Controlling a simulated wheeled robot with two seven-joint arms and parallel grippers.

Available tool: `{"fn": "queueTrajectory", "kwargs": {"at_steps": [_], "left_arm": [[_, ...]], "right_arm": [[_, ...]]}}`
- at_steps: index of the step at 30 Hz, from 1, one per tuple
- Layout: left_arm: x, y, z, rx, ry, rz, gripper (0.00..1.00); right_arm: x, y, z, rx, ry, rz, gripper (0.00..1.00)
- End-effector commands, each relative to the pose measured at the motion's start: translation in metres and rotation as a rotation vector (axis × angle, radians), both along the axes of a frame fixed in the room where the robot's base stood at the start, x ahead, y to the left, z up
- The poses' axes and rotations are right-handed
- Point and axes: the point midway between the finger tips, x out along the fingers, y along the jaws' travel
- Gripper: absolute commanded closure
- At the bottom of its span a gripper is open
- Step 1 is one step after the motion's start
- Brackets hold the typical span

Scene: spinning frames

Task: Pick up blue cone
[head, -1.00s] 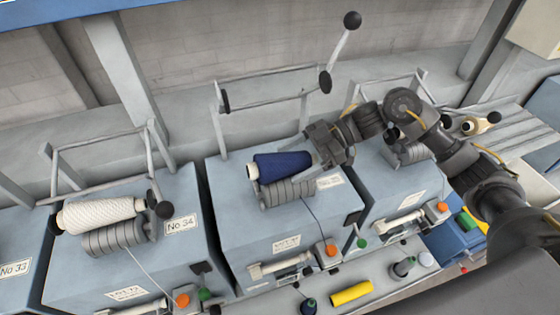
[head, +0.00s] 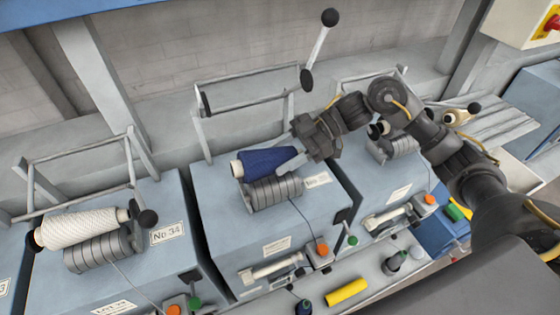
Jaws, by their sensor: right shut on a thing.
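The blue cone (head: 264,163) is wound with dark blue yarn and lies on its side just above the grey grooved drum (head: 274,192) of the middle machine. Its white tube end points left. My right gripper (head: 296,158) comes in from the right and is shut on the cone's right end; the cone partly hides its fingertips. Whether the cone touches the drum is hard to tell. My left gripper is out of view.
A white yarn cone (head: 82,229) lies on the left machine. The raised cradle arm with black knobs (head: 318,50) stands behind the blue cone. A yellow cylinder (head: 347,291) and small spools lie on the front ledge.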

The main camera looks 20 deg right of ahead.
Motion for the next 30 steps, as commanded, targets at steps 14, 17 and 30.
{"fn": "queueTrajectory", "kwargs": {"at_steps": [14,17,30], "left_arm": [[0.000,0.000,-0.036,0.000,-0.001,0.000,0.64],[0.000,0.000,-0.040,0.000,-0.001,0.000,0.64],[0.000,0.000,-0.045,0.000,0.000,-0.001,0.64]], "right_arm": [[-0.081,0.007,0.084,-0.001,-0.010,0.004,0.75],[-0.102,0.008,0.094,-0.002,-0.010,0.003,0.75],[-0.140,0.012,0.114,0.001,-0.001,0.000,0.75]]}}
